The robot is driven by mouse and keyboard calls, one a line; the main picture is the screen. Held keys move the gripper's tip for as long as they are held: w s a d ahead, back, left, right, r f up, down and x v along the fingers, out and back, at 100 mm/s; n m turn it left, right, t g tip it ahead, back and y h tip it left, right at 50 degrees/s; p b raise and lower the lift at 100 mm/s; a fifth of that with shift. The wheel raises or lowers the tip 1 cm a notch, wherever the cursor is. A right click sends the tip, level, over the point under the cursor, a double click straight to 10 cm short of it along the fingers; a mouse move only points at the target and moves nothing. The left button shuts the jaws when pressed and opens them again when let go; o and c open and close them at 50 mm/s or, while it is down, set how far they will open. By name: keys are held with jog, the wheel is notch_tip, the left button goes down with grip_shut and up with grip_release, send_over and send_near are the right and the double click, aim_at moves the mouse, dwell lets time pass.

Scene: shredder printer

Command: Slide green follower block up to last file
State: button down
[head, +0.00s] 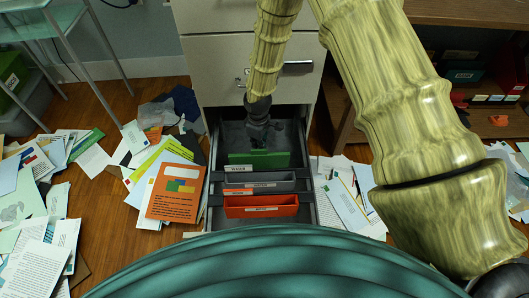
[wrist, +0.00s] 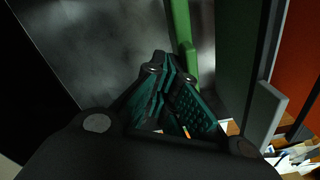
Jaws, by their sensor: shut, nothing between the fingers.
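A file drawer (head: 212,200) stands open in the head view. A green upright panel (head: 275,159) spans the drawer behind the grey file (head: 285,184) and the orange file (head: 290,206). In the wrist view, a bright green upright piece (wrist: 181,25), which looks like the follower block, stands beside a darker green panel (wrist: 236,50). My gripper (head: 258,142) points down into the drawer, behind the green panel. Its fingers (wrist: 161,62) are shut and empty, close to the bright green piece; I cannot tell whether they touch it. The block's lower part is partly hidden by my fingers.
The drawer floor (wrist: 90,45) behind the green piece is bare. The closed drawer front (head: 215,75) rises above. Loose papers and folders (head: 175,195) cover the floor on both sides. A wooden shelf (head: 400,130) stands at right, a small table (head: 40,30) at left.

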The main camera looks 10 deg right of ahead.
aim_at(259, 153)
jog(key=shift+s+a+p, duration=0.2)
jog(key=shift+s+p, duration=0.15)
jog(key=shift+s, duration=0.55)
jog(key=shift+s+a+p, duration=0.15)
jog(key=shift+s+p, duration=0.25)
jog(key=shift+s, duration=0.55)
jog(key=shift+s+a+p, duration=0.2)
jog(key=shift+s+p, duration=0.15)
jog(key=shift+s, duration=0.55)
jog(key=shift+w+d+p, duration=0.15)
jog(key=shift+w+p, duration=0.15)
jog(key=shift+w, duration=0.3)
notch_tip(259, 153, up, 9)
jog(key=p, duration=0.8)
dwell(0.6)
jog(key=shift+r, duration=0.1)
dwell(0.4)
